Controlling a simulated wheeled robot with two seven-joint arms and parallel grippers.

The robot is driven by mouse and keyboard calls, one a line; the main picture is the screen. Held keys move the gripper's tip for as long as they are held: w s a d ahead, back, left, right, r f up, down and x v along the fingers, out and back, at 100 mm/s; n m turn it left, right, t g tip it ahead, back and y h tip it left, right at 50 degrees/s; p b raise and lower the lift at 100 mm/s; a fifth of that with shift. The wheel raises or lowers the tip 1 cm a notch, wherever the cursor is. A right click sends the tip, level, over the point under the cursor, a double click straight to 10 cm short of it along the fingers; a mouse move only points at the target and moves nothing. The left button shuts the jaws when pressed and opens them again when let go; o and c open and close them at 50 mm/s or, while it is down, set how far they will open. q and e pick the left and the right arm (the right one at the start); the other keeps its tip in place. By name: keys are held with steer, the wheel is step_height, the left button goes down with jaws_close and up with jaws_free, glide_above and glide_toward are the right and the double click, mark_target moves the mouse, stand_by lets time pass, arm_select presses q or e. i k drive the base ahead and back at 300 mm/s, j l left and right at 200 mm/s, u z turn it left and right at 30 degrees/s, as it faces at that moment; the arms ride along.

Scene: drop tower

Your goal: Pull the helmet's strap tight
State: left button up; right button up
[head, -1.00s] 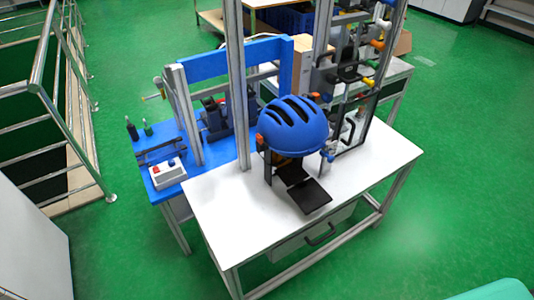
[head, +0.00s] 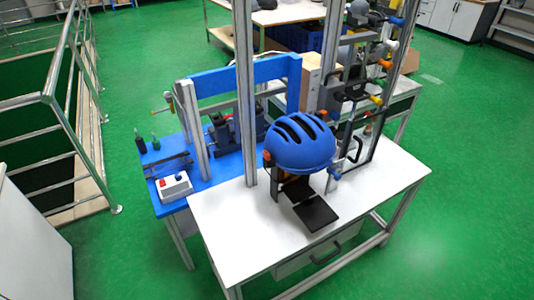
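A blue helmet (head: 301,143) with dark vent slots sits on the drop tower's mount above a white table (head: 228,217). A black plate (head: 315,213) juts out below it toward the table's front. I cannot make out the strap in this view; the underside of the helmet is mostly hidden. Neither of my grippers is in view.
Tall metal posts (head: 245,90) stand behind the helmet, and a frame with coloured knobs (head: 377,100) stands to its right. A blue bench (head: 205,175) with a white control box (head: 174,187) adjoins on the left. Green floor in front is clear.

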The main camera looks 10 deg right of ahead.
mark_target(297, 144)
steer(key=l+u, duration=0.2)
steer(key=u, duration=0.15)
steer(key=i+l+u, duration=0.1)
steer(key=l+u, duration=0.5)
steer(key=l, duration=0.9)
steer(key=k+l+u, duration=0.2)
steer(key=l, duration=2.05)
steer(key=z, duration=0.15)
